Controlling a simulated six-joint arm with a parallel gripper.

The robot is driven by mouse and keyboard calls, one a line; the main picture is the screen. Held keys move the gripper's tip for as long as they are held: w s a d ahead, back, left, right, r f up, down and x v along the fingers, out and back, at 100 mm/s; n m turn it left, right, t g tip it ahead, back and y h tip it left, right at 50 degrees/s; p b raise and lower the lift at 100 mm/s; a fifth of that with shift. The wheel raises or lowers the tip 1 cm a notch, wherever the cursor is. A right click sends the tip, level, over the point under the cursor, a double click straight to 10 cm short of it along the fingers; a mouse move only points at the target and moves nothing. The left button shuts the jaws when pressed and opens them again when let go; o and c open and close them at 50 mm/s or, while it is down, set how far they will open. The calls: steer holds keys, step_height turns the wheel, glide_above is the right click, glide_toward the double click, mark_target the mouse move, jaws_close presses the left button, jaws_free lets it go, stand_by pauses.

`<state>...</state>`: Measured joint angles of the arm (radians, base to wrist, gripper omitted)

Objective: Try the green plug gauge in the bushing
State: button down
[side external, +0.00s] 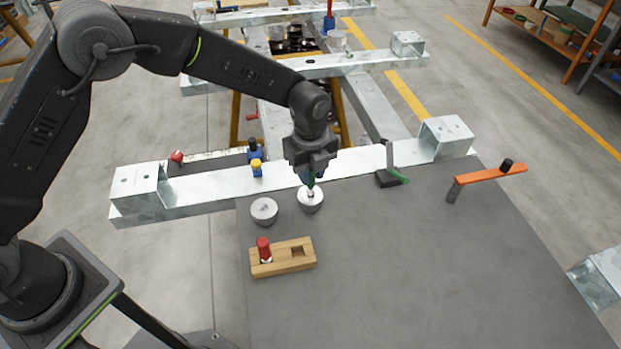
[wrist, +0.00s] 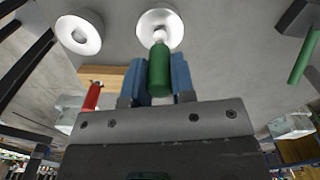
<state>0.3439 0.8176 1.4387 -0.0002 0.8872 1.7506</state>
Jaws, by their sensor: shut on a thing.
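My gripper (side external: 312,172) points down over the right of two round metal bushings. In the wrist view its blue fingers (wrist: 160,78) are shut on the green handle of the plug gauge (wrist: 159,68). The gauge's pale metal end points at the bore of the right bushing (wrist: 172,18), which also shows in the side view (side external: 314,204). The end appears at the bore's mouth; I cannot tell how deep it sits. The other bushing (side external: 264,211) stands to the left, with an open hole (wrist: 79,33) in the wrist view.
A wooden holder (side external: 283,266) at the front has a red-handled gauge (side external: 263,247) in its left hole; its right hole is empty. A dark block with a green handle (side external: 398,176) and an orange bar (side external: 492,174) are to the right. The grey mat's middle (side external: 420,260) is clear.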

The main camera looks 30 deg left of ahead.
steer(key=shift+r, duration=3.4)
